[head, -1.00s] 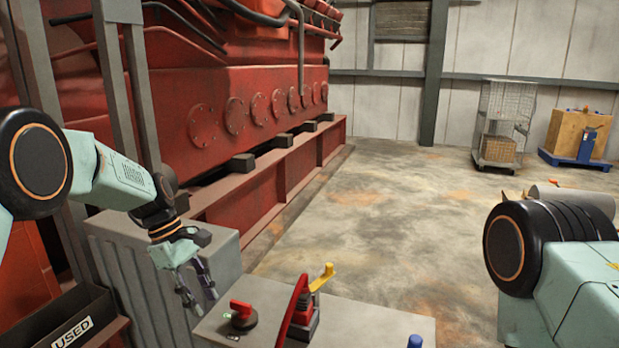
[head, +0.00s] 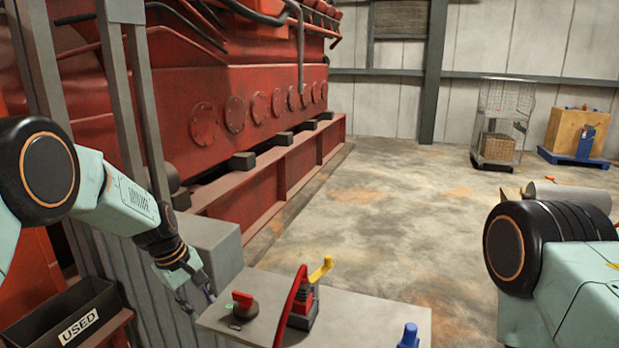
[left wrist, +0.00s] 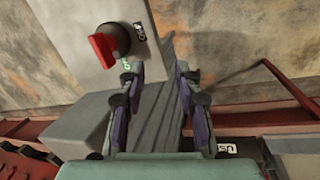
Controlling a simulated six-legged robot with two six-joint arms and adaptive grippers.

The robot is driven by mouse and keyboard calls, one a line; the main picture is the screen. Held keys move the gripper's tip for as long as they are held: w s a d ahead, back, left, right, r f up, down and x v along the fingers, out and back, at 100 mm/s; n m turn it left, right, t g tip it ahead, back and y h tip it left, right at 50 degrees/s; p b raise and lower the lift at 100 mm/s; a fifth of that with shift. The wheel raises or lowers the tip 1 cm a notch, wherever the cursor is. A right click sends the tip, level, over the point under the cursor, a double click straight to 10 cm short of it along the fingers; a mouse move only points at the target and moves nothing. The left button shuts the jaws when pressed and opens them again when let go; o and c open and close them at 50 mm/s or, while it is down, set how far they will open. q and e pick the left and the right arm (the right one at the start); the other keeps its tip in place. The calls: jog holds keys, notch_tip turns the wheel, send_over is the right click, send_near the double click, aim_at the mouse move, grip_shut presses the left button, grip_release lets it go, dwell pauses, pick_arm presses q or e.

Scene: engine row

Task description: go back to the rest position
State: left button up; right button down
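My left gripper (head: 197,297) hangs in front of the grey ribbed cabinet, beside the left end of the grey panel top (head: 375,318). In the left wrist view its two fingers (left wrist: 160,82) stand apart with nothing between them. The red rotary switch (head: 241,301) on its black base is on the panel, just right of the gripper, and it also shows in the left wrist view (left wrist: 102,48).
A yellow-handled lever (head: 320,270) with a red curved piece (head: 291,305) and a blue knob (head: 409,335) stand on the panel. A bin marked USED (head: 75,325) is at lower left. The red engine (head: 200,95) fills the left.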

pick_arm(q)
jog(key=s+a+f+m+t+y+b, duration=0.1)
jog(key=s+f+m+y+b, duration=0.4)
jog(key=s+f, duration=1.25)
jog(key=s+d+f+m+g+h+b, duration=0.1)
jog(key=s+f, duration=0.4)
jog(key=s, duration=0.8)
jog(key=s+d+f+m+g+h+b, duration=0.1)
jog(key=s+f+m+b, duration=0.3)
jog(key=s, duration=1)
jog(key=shift+f+g+h+b, duration=0.3)
jog(key=shift+f+g+b, duration=0.1)
jog(key=shift+f+b, duration=0.3)
jog(key=shift+s+d, duration=0.1)
jog(key=shift+s, duration=0.05)
